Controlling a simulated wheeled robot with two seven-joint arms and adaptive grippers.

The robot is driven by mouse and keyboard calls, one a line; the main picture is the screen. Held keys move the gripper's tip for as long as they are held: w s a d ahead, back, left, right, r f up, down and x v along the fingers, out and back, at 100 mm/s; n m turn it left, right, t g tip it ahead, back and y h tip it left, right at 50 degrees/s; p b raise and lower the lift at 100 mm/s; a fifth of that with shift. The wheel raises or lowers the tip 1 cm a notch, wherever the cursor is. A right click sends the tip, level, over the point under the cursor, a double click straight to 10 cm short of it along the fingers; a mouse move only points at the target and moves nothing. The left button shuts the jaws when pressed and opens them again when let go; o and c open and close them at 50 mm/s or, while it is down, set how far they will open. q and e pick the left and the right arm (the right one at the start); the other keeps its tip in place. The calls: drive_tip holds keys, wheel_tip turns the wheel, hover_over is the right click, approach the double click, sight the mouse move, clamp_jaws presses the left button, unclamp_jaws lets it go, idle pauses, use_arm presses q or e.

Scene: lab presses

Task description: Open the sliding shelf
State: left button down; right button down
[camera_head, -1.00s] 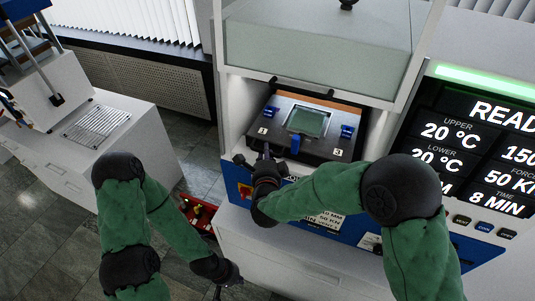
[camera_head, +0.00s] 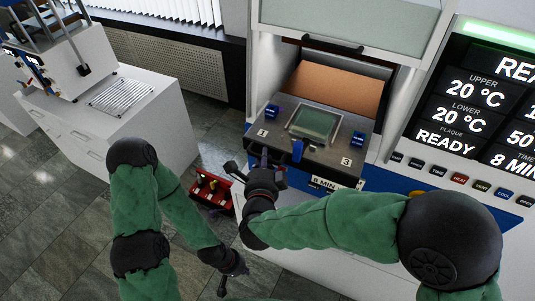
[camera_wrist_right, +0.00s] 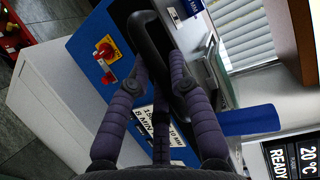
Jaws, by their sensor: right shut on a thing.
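The sliding shelf (camera_head: 320,157) is a dark tray projecting from the press opening in the head view. It carries a plate with a pale green window (camera_head: 314,123), blue clips and the labels 1 and 3. A copper-coloured surface (camera_head: 336,88) shows behind it inside the press. My right gripper (camera_head: 262,165) is at the shelf's front left. In the right wrist view its fingers (camera_wrist_right: 160,75) are shut on the black handle (camera_wrist_right: 148,38). My left gripper (camera_head: 233,277) hangs low, away from the shelf; its finger opening is unclear.
The raised glass guard (camera_head: 350,27) is above the opening. The display panel (camera_head: 465,115) is on the right. A red box (camera_head: 208,190) stands on the floor left of the press. A white cabinet (camera_head: 150,125) is farther left, with open floor between.

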drive_tip(key=shift+s+f, duration=0.1)
drive_tip(key=shift+f, duration=0.15)
drive_tip(key=c, duration=1.4)
unclamp_jaws()
drive_tip(key=shift+s+a+r, duration=0.1)
drive_tip(key=shift+s+r, duration=0.05)
drive_tip(key=s, duration=0.4)
drive_tip(key=s+r, duration=0.1)
drive_tip(key=s, duration=0.3)
drive_tip(key=s+r, duration=0.1)
drive_tip(key=s, duration=0.2)
drive_tip(key=shift+s+r, duration=0.15)
drive_tip(key=shift+s, duration=0.25)
